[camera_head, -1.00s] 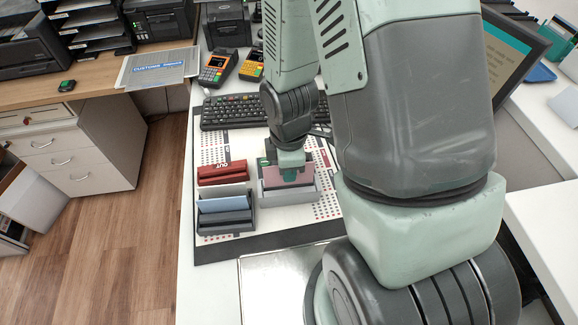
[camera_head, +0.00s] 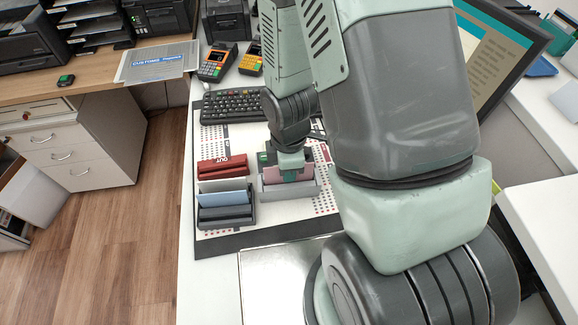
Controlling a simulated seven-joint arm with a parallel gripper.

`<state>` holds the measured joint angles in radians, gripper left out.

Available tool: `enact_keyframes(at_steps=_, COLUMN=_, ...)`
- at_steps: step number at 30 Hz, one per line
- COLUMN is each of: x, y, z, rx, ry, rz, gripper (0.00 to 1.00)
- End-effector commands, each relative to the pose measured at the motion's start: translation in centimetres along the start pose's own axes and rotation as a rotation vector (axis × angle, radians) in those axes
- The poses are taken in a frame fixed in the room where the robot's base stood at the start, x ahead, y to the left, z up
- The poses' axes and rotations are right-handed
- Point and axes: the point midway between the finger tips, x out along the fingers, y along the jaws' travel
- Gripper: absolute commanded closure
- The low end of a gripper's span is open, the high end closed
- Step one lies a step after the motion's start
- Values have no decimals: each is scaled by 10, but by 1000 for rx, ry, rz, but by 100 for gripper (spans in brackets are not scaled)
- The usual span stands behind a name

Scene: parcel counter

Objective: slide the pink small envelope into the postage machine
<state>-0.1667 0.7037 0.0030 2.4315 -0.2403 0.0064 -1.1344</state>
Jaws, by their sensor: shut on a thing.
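My gripper (camera_head: 291,174) points down at the counter and is shut on the pink small envelope (camera_head: 274,174), whose upper part shows on both sides of the fingers. The envelope stands roughly upright at the right-hand grey holder (camera_head: 290,194); its lower edge is hidden, so I cannot tell whether it touches the bottom. The fingertips are partly hidden against the envelope. I cannot make out for certain which device is the postage machine.
Behind are a keyboard (camera_head: 234,105) and card terminals (camera_head: 213,64). My arm covers much of the right side.

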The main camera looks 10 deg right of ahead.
Motion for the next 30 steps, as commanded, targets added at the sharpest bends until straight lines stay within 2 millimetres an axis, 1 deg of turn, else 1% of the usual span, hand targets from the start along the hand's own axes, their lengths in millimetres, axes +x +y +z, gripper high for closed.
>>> enact_keyframes(at_steps=15, x=13, y=0, z=0, rx=0, ry=0, rz=0, gripper=100)
enact_keyframes(at_steps=16, x=12, y=0, z=0, rx=0, ry=0, rz=0, gripper=89)
enact_keyframes(at_steps=21, x=12, y=0, z=0, rx=0, ry=0, rz=0, gripper=63)
enact_keyframes(at_steps=30, x=10, y=0, z=0, rx=0, ry=1, rz=0, gripper=63)
